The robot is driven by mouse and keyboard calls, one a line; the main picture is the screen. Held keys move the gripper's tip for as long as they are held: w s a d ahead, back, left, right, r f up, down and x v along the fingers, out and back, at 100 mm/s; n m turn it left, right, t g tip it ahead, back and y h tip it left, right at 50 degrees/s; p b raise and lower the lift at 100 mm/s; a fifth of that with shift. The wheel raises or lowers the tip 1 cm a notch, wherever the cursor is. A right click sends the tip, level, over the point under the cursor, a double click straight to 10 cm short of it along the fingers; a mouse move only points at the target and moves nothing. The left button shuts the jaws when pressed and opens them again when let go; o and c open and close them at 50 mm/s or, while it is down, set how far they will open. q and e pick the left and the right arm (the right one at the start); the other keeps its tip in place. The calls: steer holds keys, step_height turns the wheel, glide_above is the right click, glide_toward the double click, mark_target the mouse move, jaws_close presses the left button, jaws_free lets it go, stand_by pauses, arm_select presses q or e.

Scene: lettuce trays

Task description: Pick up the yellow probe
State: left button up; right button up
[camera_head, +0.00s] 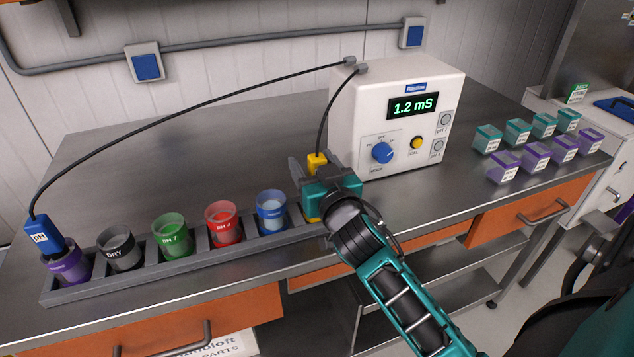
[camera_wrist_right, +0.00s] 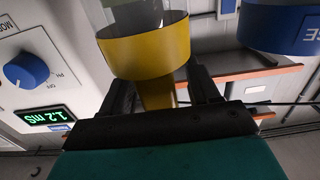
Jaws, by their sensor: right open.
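The yellow probe (camera_head: 317,162) stands in the last slot on the right of the grey rack, with a black cable running up to the meter. My right gripper (camera_head: 313,174) is at the probe with its fingers on either side, hiding much of it. In the wrist view the probe's yellow body (camera_wrist_right: 158,94) shows between the two dark open fingers (camera_wrist_right: 163,85); I cannot tell whether they touch it. A clear cup with a yellow band (camera_wrist_right: 148,48) is just beyond the fingers. My left gripper is not in view.
The grey rack (camera_head: 175,266) holds several coloured cups and a blue pH probe (camera_head: 38,238) at the left. The white meter (camera_head: 385,125) reads 1.2 mS close behind my gripper. Teal and purple small boxes (camera_head: 536,155) stand at right. The steel bench behind the rack is clear.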

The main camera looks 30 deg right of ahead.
steer(key=shift+w, duration=0.1)
steer(key=shift+c, duration=0.2)
steer(key=c, duration=1)
